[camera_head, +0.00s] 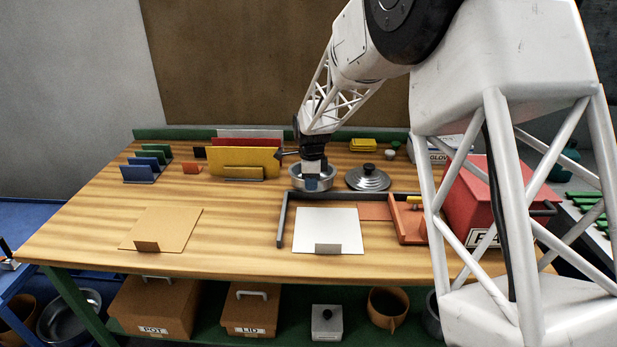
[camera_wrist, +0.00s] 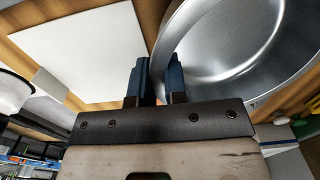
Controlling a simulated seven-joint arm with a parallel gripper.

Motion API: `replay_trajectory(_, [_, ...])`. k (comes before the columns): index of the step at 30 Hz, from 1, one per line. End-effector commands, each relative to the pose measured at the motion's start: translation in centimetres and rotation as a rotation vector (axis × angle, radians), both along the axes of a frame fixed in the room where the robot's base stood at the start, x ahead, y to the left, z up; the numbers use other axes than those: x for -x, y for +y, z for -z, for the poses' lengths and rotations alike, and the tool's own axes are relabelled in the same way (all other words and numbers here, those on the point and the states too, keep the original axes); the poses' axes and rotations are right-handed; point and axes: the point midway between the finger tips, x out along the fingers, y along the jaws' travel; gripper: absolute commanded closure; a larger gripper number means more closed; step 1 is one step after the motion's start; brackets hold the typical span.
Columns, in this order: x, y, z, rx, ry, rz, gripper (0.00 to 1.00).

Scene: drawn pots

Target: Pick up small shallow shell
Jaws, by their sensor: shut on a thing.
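The small shallow shell (camera_head: 298,182) is a round silver metal pan near the back middle of the wooden table, left of a silver lid (camera_head: 369,179). In the wrist view the shell (camera_wrist: 240,35) fills the upper right, its smooth inside visible. My gripper (camera_head: 313,182) points down at the shell's near side. In the wrist view, my gripper (camera_wrist: 156,85) has its two dark blue fingers on either side of the shell's wall, shut on the rim. I cannot tell whether the shell's bottom touches the table.
A dark bar frame (camera_head: 283,220) borders a white panel (camera_head: 328,230) in front of the shell. A yellow panel (camera_head: 244,160) in a rack stands to the left. A red bin (camera_head: 485,195) stands at the right. A tan panel (camera_head: 162,228) lies at the left, with bare table around it.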

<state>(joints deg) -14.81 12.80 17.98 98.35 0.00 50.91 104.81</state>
Motion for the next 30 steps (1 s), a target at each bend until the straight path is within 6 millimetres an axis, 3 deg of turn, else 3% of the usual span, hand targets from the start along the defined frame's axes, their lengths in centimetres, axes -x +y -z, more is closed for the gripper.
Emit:
replay_trajectory(9, [4.8, -1.2, -0.5, 0.000, -0.001, 0.000, 1.00])
replay_trajectory(15, [7.0, -1.8, -0.8, -0.001, -0.002, 0.000, 1.00])
replay_trajectory(21, [8.4, -2.2, -0.9, 0.000, -0.001, 0.000, 1.00])
replay_trajectory(30, [8.9, -2.3, -0.9, 0.000, -0.001, 0.000, 1.00])
